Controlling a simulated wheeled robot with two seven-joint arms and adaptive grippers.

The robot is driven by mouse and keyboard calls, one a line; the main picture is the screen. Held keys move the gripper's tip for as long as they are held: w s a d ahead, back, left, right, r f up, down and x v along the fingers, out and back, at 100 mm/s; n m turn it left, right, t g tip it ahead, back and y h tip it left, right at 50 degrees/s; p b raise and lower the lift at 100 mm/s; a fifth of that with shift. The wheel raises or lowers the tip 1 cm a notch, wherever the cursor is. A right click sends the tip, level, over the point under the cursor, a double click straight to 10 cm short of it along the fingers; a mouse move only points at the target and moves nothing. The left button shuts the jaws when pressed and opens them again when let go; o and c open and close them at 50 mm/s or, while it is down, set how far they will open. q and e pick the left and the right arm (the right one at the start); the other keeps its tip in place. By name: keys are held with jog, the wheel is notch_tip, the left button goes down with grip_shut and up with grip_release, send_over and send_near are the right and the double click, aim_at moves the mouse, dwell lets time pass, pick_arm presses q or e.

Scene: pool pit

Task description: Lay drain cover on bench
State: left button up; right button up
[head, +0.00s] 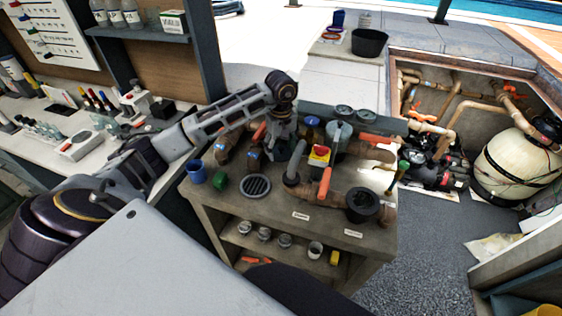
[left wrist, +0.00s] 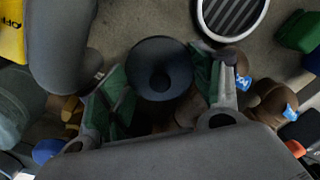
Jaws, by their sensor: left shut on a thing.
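The drain cover, a round grate with dark slats and a pale rim (head: 255,186), lies flat on the front of the bench top (head: 228,208). In the left wrist view the drain cover (left wrist: 233,14) shows at the top edge, partly cut off, beyond and apart from the fingers. My left gripper (head: 277,150) reaches down among the pipe fittings behind the drain cover. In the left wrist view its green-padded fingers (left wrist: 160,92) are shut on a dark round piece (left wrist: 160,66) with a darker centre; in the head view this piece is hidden. My right gripper is not in view.
A blue cup (head: 196,172) and a green ring (head: 220,184) stand left of the drain cover. The front strip of the bench top is partly clear.

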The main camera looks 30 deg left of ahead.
aim_at(281, 168)
pick_arm(q)
jog(key=shift+f, duration=1.6)
jog(key=shift+f+p, duration=0.5)
jog(key=shift+f, duration=1.45)
jog(key=shift+s, duration=0.1)
grip_shut()
jog(key=o, duration=1.1)
grip_release()
jog(key=shift+r, duration=0.1)
jog(key=shift+r+b, duration=0.65)
jog(key=shift+r, duration=3)
